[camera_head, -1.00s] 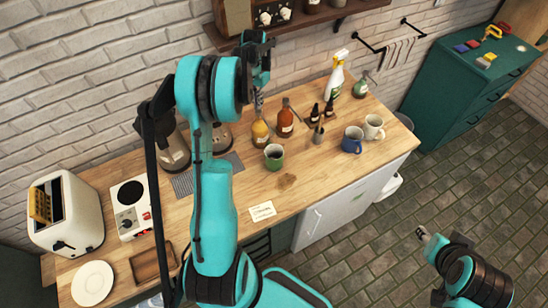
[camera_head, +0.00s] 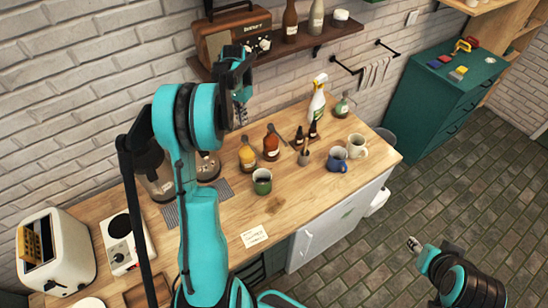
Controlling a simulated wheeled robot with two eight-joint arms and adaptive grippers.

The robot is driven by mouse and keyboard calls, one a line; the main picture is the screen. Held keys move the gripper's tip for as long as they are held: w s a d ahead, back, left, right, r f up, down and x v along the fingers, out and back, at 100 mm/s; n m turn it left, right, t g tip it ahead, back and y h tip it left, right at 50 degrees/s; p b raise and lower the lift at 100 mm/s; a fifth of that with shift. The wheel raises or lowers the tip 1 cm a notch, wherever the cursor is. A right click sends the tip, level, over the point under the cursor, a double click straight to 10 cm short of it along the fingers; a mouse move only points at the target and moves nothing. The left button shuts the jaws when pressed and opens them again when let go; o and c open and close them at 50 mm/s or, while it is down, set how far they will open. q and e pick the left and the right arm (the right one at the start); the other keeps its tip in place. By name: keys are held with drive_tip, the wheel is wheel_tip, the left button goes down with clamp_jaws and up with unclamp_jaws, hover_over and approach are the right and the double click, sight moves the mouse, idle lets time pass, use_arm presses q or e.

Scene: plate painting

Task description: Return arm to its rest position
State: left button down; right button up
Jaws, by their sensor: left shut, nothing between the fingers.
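My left arm rises from the bottom of the head view and bends over at the top. My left gripper (camera_head: 241,114) hangs above the back of the wooden counter, with its fingers together and nothing in them. In the picture it is just above the amber bottles, apart from them. My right gripper (camera_head: 413,245) is at the lower right, over the tiled floor and clear of the counter. It is small in the view, and I cannot tell whether its fingers are open.
The counter (camera_head: 285,215) holds a toaster (camera_head: 70,250), a green mug (camera_head: 262,184), a blue mug (camera_head: 337,161), a cream mug (camera_head: 357,149), bottles and a white spray bottle (camera_head: 316,100). A wall shelf (camera_head: 300,44) with a radio (camera_head: 225,35) is close behind my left gripper. The floor at right is clear.

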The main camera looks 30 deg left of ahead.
use_arm(q)
drive_tip(key=s+d+f+t+b, duration=0.15)
drive_tip(key=s+d+b, duration=0.25)
drive_tip(key=d+b, duration=0.4)
drive_tip(key=s+d+f+t+b, duration=0.15)
drive_tip(key=s+d+b, duration=0.3)
drive_tip(key=d, duration=0.45)
drive_tip(key=s+d+f+t+b, duration=0.4)
drive_tip(key=s+d+f+b, duration=0.8)
drive_tip(key=f, duration=0.2)
drive_tip(key=shift+m+b, duration=0.3)
drive_tip(key=shift+b, duration=0.1)
